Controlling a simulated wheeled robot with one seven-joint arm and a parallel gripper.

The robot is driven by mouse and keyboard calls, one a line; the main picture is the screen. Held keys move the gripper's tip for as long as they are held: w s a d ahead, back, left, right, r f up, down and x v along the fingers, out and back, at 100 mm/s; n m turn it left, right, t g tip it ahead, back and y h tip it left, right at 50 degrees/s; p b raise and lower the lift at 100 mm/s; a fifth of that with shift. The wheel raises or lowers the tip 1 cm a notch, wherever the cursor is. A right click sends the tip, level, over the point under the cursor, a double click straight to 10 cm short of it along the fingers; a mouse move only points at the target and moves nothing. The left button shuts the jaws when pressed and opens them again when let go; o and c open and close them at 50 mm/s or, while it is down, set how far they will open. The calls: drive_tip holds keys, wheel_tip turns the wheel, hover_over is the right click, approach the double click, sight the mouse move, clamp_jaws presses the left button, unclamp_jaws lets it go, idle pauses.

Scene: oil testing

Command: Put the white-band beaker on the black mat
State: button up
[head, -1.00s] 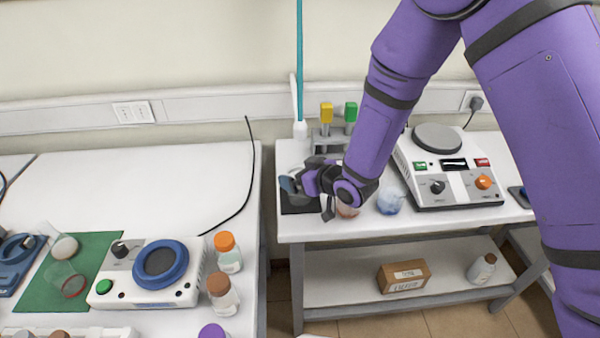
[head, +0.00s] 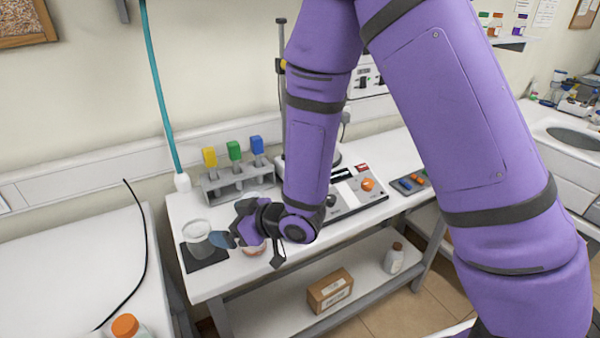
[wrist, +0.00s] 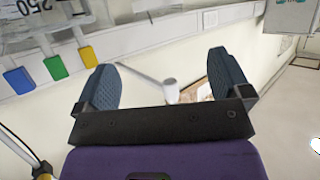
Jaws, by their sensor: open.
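A clear beaker with a whitish band (head: 197,231) stands upright on the black mat (head: 206,260), at the left end of the second table. My gripper (head: 230,225) is just to the right of this beaker, near table height. Its fingers are apart, and the wrist view shows nothing between them (wrist: 165,80). Whether a finger touches the beaker cannot be told.
A beaker with reddish contents (head: 252,249) is partly hidden behind my gripper. A rack (head: 238,181) with yellow, green and blue pieces stands behind. A hotplate device (head: 355,190) is to the right. A cable (head: 145,240) lies on the left table.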

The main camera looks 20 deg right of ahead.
drive_tip(key=d+r+m+t+h, duration=0.1)
drive_tip(key=d+r+m+h, duration=0.65)
drive_tip(key=d+r, duration=1.2)
drive_tip(key=s+d+r+m+g+h, duration=0.1)
drive_tip(key=s+d+r, duration=0.1)
drive_tip(key=s+d, duration=0.2)
drive_tip(key=s+d+r+m+g+h, duration=0.1)
drive_tip(key=s+d+r, duration=0.2)
drive_tip(key=s, duration=0.7)
drive_tip(key=s+d+r+m+g+h, duration=0.1)
drive_tip(key=s+d+r, duration=0.1)
drive_tip(key=s+d, duration=0.3)
drive_tip(key=shift+s+r+g+h, duration=0.3)
drive_tip(key=shift+s+h, duration=0.05)
drive_tip(key=shift+s, duration=0.65)
drive_tip(key=shift+d+m, duration=0.1)
drive_tip(key=shift+m, duration=0.15)
drive_tip(key=shift+c, duration=0.4)
